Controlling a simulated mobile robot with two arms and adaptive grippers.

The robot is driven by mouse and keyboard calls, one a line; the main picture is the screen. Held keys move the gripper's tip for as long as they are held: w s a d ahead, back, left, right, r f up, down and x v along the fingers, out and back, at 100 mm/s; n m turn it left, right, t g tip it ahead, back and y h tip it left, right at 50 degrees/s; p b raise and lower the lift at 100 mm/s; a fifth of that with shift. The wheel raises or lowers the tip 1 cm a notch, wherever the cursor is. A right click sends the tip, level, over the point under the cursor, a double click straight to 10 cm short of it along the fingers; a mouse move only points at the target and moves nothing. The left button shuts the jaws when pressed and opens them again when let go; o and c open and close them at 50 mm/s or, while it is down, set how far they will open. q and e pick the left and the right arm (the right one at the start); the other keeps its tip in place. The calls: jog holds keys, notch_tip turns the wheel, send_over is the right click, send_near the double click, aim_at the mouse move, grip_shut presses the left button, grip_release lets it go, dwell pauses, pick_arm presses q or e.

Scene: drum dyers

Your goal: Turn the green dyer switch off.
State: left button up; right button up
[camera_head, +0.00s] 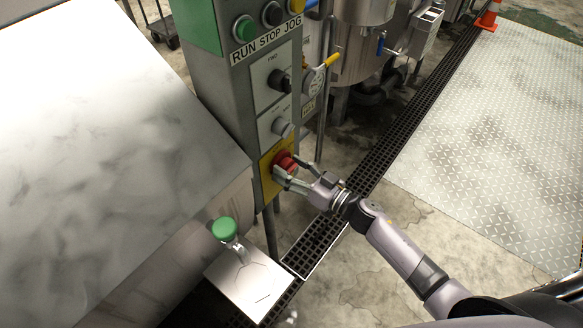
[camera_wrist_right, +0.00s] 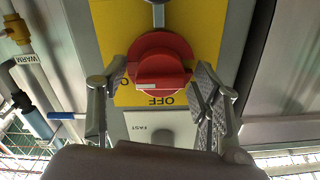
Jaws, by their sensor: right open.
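The dyer switch is a red rotary knob (camera_head: 284,161) on a yellow plate (camera_head: 268,178), low on the grey control panel with a green top (camera_head: 196,25). In the right wrist view the knob (camera_wrist_right: 160,62) has a raised grip bar with a pale mark, near the word OFF on the yellow plate (camera_wrist_right: 205,30). My right gripper (camera_head: 290,172) is at the knob. In the wrist view its open fingers (camera_wrist_right: 160,75) stand on either side of the knob; whether they touch it I cannot tell. My left gripper is not in view.
Above the switch are RUN, STOP and JOG buttons (camera_head: 270,15) and smaller knobs (camera_head: 280,82). A large metal body (camera_head: 110,130) fills the left. A green round cap (camera_head: 225,229) stands over a metal plate (camera_head: 248,282) below.

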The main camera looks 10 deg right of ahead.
jog(key=shift+c, duration=0.3)
jog(key=c, duration=1.1)
jog(key=shift+n, duration=0.4)
jog(key=n, duration=0.3)
jog(key=n+b, duration=0.1)
jog(key=n, duration=0.3)
jog(key=shift+s+f, duration=0.1)
jog(key=n+b, duration=0.1)
jog(key=n, duration=0.4)
jog(key=shift+f, duration=0.1)
jog(key=n+b, duration=0.2)
jog(key=n, duration=0.3)
